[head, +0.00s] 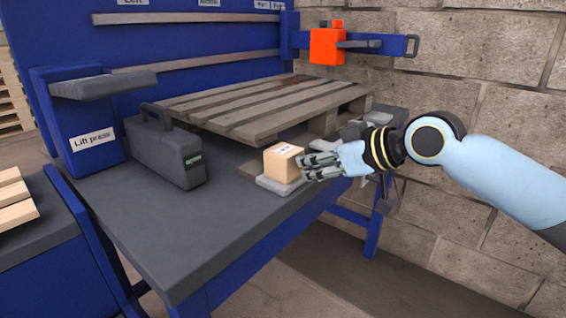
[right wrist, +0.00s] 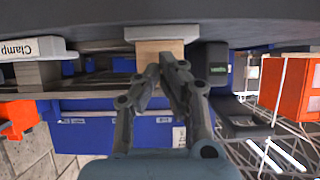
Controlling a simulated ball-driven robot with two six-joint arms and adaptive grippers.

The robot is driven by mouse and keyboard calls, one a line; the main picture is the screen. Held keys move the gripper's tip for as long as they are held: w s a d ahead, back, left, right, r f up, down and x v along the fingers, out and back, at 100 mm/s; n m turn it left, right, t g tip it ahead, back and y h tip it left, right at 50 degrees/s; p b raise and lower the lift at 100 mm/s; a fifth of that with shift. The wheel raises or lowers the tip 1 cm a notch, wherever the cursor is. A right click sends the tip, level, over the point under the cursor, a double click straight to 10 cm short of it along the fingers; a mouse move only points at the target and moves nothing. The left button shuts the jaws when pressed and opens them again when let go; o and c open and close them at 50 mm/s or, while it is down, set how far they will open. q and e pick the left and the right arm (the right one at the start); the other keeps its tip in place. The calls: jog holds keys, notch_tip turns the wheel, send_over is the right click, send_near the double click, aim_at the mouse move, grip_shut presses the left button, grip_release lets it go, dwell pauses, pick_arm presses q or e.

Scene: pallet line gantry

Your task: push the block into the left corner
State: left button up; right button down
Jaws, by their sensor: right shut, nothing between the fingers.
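The block (head: 283,162) is a small tan cube with a white label on top. It sits on a light grey pad (head: 277,186) at the front of the dark table, before the pallet. My right gripper (head: 305,166) is shut and empty at the block's right side; I cannot tell whether it touches. In the right wrist view, which looks upside down, the block (right wrist: 158,46) is just beyond the shut fingertips (right wrist: 168,58). My left gripper is not in view.
A wooden pallet (head: 262,104) lies behind the block. A dark grey case with a handle (head: 170,155) stands to the left, near the blue lift press (head: 84,130). The front left of the table (head: 165,232) is clear. A brick wall (head: 470,110) is at the right.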

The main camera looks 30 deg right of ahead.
aim_at(296, 154)
jog(key=shift+w+a+b, duration=0.3)
jog(key=shift+w+b, duration=0.05)
jog(key=shift+w, duration=0.3)
jog(key=shift+w+a+b, duration=0.25)
jog(key=shift+w+b, duration=0.05)
jog(key=shift+w, duration=0.35)
jog(key=shift+w+a+b, duration=0.2)
jog(key=shift+w, duration=0.3)
jog(key=shift+w+a+b, duration=0.15)
jog(key=shift+w, duration=0.3)
jog(key=shift+w+a, duration=0.15)
jog(key=shift+w, duration=0.1)
jog(key=shift+w+a+f, duration=0.1)
jog(key=shift+w+a, duration=0.1)
jog(key=shift+w, duration=0.3)
jog(key=shift+w+a, duration=0.15)
jog(key=shift+w, duration=0.3)
jog(key=shift+s, duration=0.1)
